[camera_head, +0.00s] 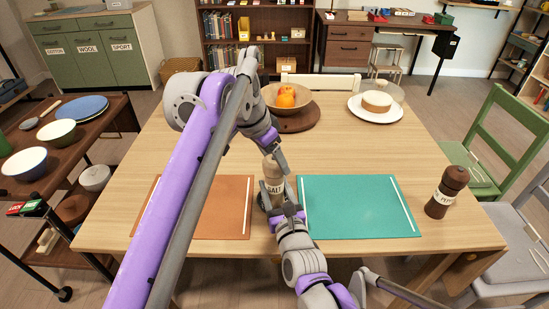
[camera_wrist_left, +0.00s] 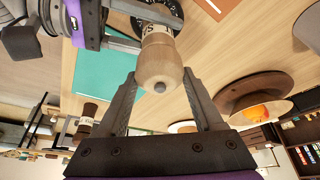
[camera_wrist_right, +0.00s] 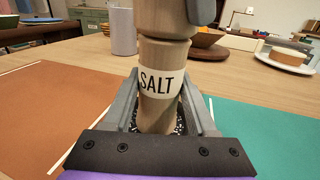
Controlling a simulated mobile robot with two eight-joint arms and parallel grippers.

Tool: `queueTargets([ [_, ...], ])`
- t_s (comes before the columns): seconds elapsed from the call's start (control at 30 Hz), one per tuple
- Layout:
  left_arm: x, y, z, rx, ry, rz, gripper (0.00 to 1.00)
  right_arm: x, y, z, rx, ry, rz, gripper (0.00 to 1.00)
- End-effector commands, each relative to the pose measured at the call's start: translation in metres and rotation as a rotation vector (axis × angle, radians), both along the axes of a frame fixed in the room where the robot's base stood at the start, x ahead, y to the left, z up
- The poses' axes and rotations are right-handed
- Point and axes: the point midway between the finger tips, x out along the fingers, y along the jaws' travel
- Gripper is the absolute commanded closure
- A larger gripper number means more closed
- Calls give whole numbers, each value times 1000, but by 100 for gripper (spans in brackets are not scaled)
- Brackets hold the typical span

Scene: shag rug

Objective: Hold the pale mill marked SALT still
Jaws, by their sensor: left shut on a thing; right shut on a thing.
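The pale wooden mill marked SALT (camera_head: 269,168) stands roughly upright between the two placemats. Its label faces the right wrist view (camera_wrist_right: 158,83). Its rounded head with a grey knob shows in the left wrist view (camera_wrist_left: 160,66). My left gripper (camera_head: 276,150) comes from above and is shut on the mill's head. My right gripper (camera_head: 280,208) is low on the near side and is shut on the mill's body, below the label. A dark round dish (camera_wrist_left: 144,6) with white specks lies at the mill's foot, mostly hidden.
An orange placemat (camera_head: 222,215) lies left and a teal placemat (camera_head: 355,205) right. A dark pepper mill (camera_head: 447,192) stands at the table's right. A fruit bowl (camera_head: 300,105) and a white plate (camera_head: 360,113) with a cake are farther back.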

Motion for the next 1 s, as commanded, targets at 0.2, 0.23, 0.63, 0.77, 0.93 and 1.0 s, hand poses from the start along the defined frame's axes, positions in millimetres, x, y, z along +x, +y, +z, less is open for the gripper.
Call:
queueTargets([
  [0.2, 0, 0, 0, 2, 1, 0, 17, 1, 0, 0, 0, -1, -1, 100],
  [0.23, 0, 0, 0, 2, 1, 0, 12, 0, 0, 0, 0, -1, -1, 100],
  [0.63, -1, 1, 2, 1, 1, 1, 1, 0, 0, 0, 0, -1, 0, 100],
  [0.77, -4, 6, 16, 1, 1, 2, 1, 0, 0, 0, 0, -1, 0, 100],
  [0.93, -11, 14, 43, 1, 0, 1, 1, 0, 0, 0, 0, -1, 0, 100],
  [1.0, -13, 17, 52, 1, 0, 0, 1, 0, 0, 0, 0, -1, 0, 100],
])
